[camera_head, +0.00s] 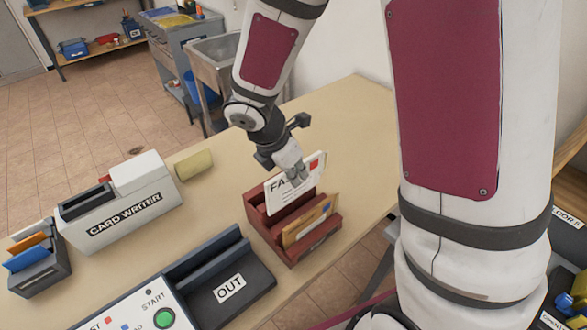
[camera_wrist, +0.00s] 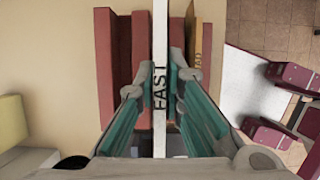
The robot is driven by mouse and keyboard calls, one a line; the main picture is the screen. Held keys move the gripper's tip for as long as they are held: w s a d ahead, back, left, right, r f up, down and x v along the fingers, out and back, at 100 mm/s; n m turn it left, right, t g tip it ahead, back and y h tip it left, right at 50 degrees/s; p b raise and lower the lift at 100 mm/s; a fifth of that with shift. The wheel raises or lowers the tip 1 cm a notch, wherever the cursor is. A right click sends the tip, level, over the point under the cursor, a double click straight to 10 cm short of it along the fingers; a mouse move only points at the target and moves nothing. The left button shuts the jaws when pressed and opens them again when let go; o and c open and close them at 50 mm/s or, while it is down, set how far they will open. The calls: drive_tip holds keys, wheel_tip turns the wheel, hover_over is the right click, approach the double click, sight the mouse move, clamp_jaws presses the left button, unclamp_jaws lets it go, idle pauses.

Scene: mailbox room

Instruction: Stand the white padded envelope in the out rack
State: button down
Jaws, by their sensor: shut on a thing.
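My gripper (camera_head: 292,168) is shut on a white envelope (camera_head: 281,201) with the printed word FAST and a red mark. The envelope is upright and shows edge-on between the fingers in the wrist view (camera_wrist: 160,50). It stands over a dark red slotted rack (camera_head: 318,250), with its lower edge hidden behind a rack divider. I cannot tell whether it touches the slot bottom. A brown envelope (camera_head: 305,224) stands in the rack's front slot. A sign reading OUT (camera_head: 229,288) lies on a dark blue tray-like unit (camera_head: 258,283) left of the rack.
A card writer (camera_head: 125,220) stands on the left of the beige table (camera_head: 200,210), with a small holder of coloured cards (camera_head: 40,275) beside it. A tan block (camera_head: 194,164) lies behind. A green start button (camera_head: 164,318) is at the front. The table behind the rack is clear.

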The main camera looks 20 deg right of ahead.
sight(296, 197)
drive_tip(key=shift+f+b, duration=0.85)
drive_tip(key=shift+f, duration=0.65)
drive_tip(key=shift+f, duration=0.1)
drive_tip(key=shift+f+b, duration=1.9)
drive_tip(key=shift+f, duration=0.35)
drive_tip(key=shift+w, duration=0.1)
drive_tip(key=c, duration=1.6)
unclamp_jaws()
drive_tip(key=shift+a, duration=0.1)
drive_tip(key=shift+r, duration=0.1)
